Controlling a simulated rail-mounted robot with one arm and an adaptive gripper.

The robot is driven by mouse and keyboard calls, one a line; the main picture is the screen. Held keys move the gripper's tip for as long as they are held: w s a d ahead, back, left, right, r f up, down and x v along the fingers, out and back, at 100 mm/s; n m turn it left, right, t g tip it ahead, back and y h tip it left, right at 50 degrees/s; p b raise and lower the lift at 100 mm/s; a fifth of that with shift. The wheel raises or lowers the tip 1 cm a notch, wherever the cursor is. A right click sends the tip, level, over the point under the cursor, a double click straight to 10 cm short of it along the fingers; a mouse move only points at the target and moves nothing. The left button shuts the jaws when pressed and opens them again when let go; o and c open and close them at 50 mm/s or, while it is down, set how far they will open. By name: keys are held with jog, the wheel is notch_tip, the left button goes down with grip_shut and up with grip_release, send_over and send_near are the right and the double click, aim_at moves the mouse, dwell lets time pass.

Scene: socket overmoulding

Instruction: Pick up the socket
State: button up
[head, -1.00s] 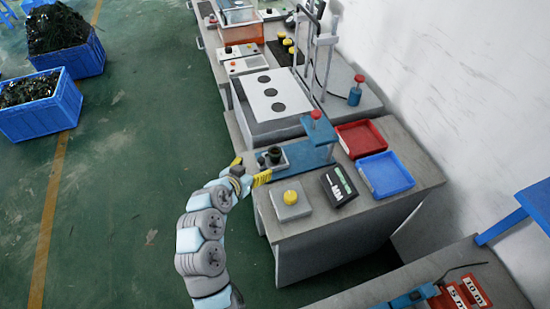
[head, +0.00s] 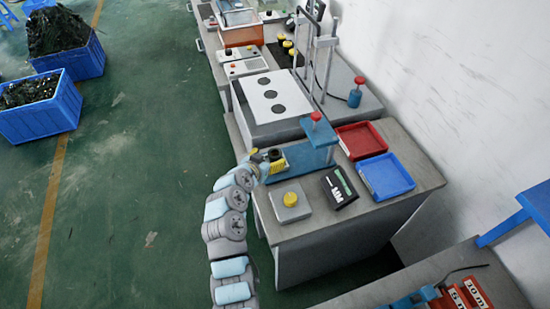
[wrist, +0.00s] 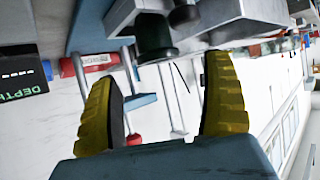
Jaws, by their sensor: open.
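The socket appears as a dark, round part (head: 274,155) on the grey plate of the blue press fixture (head: 300,160) at the bench's left edge. In the wrist view a dark green-black cylinder (wrist: 155,38) sits ahead of the fingers, with a second dark round part beside it; I cannot tell for sure which is the socket. My gripper (head: 262,160) is at the plate's left side, close to the part. In the wrist view its yellow ribbed fingers (wrist: 163,72) are spread wide with nothing between them.
The fixture's red-topped post (head: 316,118) stands to the right. A red tray (head: 360,139) and a blue tray (head: 386,175) lie on the bench. A yellow-button box (head: 290,201) and a black display (head: 339,187) are nearer.

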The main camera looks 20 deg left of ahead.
aim_at(277, 153)
jog(key=shift+w+f, duration=0.1)
jog(key=shift+w, duration=0.15)
jog(key=shift+x, duration=2.5)
jog(key=shift+s+d+f, duration=0.1)
jog(key=shift+s+f, duration=0.05)
jog(key=c, duration=1.3)
